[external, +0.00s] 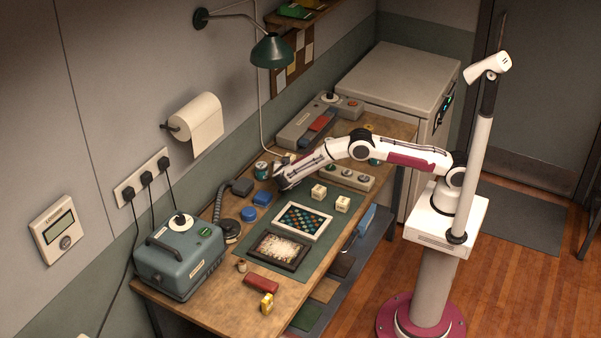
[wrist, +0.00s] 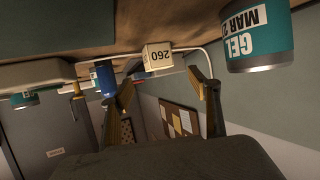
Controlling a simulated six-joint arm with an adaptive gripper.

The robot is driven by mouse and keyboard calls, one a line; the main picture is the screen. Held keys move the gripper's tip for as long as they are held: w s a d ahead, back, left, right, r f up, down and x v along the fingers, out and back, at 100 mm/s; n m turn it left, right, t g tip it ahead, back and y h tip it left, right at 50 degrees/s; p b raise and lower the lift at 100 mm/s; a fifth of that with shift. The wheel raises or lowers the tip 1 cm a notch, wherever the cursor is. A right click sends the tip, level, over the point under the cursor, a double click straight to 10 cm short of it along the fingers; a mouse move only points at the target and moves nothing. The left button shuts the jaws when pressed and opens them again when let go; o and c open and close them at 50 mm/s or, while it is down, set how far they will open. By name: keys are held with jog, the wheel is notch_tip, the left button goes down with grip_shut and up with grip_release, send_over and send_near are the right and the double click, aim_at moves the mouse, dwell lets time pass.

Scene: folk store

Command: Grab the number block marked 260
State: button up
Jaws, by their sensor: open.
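The wrist view is upside down. In it, the cream number block marked 260 (wrist: 159,57) sits on the bench top, ahead of my gripper (wrist: 163,90) and between the lines of its two fingers. The fingers are apart, with nothing held between them. In the external view my gripper (external: 281,183) is low over the bench on the wall side. A small pale shape (external: 289,157) just beyond it may be the 260 block, partly hidden by the arm. Two other cream blocks stand to the right of the gripper, one nearer (external: 318,191) and one farther right (external: 343,204).
A teal gel jar (wrist: 257,35) stands close beside the gripper's path in the wrist view. A blue cylinder (wrist: 104,77) is left of the block. Blue pieces (external: 262,198), a checkered tray (external: 303,221) and a grey button box (external: 345,177) lie around the gripper.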

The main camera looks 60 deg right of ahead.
jog(key=shift+d, duration=0.1)
jog(key=shift+x, duration=1.25)
jog(key=shift+x, duration=2.6)
jog(key=shift+s, duration=0.1)
jog(key=c, duration=1.2)
